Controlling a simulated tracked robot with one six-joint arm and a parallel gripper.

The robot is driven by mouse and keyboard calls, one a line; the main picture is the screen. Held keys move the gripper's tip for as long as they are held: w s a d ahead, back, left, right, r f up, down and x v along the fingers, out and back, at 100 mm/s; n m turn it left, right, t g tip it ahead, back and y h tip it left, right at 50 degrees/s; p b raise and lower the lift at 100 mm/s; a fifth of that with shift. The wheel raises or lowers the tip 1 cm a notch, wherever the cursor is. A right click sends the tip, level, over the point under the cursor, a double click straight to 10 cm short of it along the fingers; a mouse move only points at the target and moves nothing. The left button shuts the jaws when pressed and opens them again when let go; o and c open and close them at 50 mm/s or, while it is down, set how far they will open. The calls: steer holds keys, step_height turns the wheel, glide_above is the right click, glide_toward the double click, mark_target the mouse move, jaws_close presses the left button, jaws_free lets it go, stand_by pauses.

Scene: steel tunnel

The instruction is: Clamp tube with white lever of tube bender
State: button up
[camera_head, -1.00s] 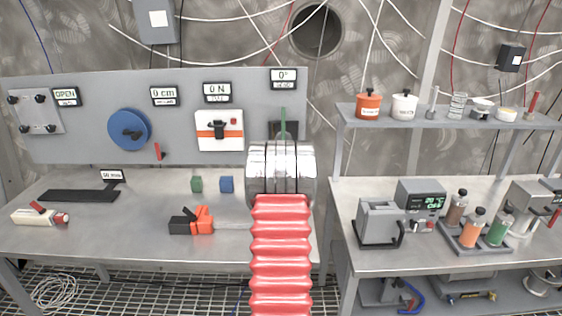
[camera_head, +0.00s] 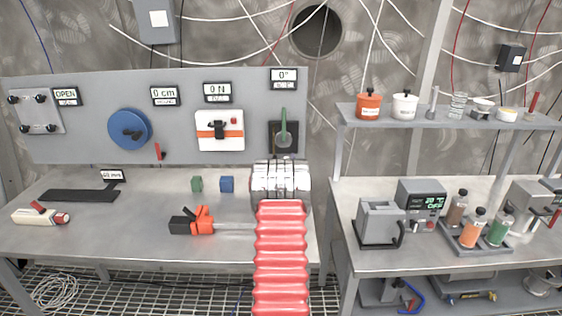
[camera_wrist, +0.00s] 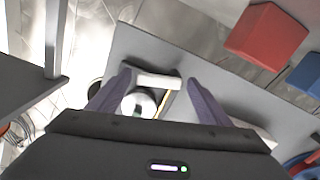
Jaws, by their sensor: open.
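The dark plate with a grey disc and green lever (camera_head: 284,137), which looks like the tube bender, is at the right end of the grey panel, under the "0°" display. My arm's silver wrist covers the area just below it. My gripper shows in the wrist view (camera_wrist: 157,95), with its two purple-grey fingers spread apart. A short white bar (camera_wrist: 157,80), perhaps the white lever, appears between the fingertips, with a round pale part (camera_wrist: 139,103) below it. I see no contact with the fingers. I cannot make out the tube clearly.
An orange and black tool (camera_head: 192,221) lies on the left bench, left of my arm. A shelf post and the right bench (camera_head: 380,265) stand close on the right. The bench's left middle is mostly clear.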

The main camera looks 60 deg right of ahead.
steer(key=shift+w+d, duration=0.3)
steer(key=shift+d, duration=0.35)
steer(key=shift+c, duration=0.5)
steer(key=c, duration=0.9)
